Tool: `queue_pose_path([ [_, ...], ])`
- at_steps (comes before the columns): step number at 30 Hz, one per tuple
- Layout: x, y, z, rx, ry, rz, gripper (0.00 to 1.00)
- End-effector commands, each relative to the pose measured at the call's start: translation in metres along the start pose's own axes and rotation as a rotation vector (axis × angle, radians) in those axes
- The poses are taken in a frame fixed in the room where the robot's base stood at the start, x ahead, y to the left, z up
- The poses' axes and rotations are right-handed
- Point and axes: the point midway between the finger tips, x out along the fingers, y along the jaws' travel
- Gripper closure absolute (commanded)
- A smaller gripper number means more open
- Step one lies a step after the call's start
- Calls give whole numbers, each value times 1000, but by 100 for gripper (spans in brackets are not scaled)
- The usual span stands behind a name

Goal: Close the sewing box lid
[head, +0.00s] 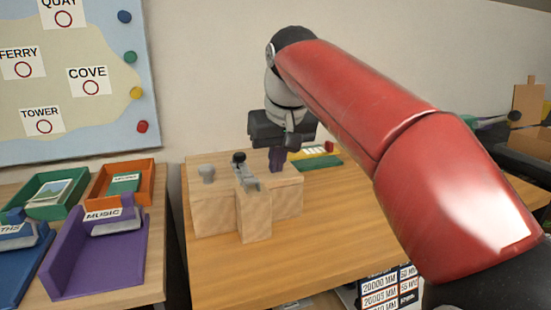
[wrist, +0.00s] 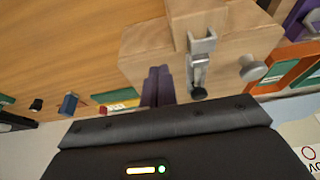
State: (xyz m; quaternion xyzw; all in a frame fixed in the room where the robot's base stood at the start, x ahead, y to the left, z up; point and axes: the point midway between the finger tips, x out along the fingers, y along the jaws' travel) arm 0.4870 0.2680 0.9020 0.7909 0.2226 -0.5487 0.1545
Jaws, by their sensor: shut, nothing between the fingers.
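I cannot tell for sure which thing is the sewing box. A pale wooden block-like piece (head: 215,213) stands on the desk, with a metal lever latch (head: 248,180) with a dark tip and a grey knob (head: 206,172). It also shows in the wrist view (wrist: 148,45), with the latch (wrist: 198,65) and knob (wrist: 252,68). No raised lid can be made out on it. My gripper (head: 276,165) is shut and empty, its purple fingers (wrist: 157,88) pointing down by the piece's back right. Whether they touch it is unclear.
A brown upright panel (head: 528,98) stands at the far right, partly cut off; it may be a raised lid. Colored trays (head: 125,265) fill the left table. The desk's front right (head: 300,250) is clear.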

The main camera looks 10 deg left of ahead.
Motion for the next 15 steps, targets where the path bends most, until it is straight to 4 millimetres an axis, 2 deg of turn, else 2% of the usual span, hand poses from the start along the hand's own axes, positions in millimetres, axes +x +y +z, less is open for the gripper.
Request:
queue_pose_path([
  [1, -18, 1, -6, 1, 3, 0, 100],
  [4, -34, 2, -9, 1, 9, 0, 100],
  [9, -75, 2, -9, 1, 11, 0, 100],
  [15, -103, 2, -10, 1, 9, 0, 100],
])
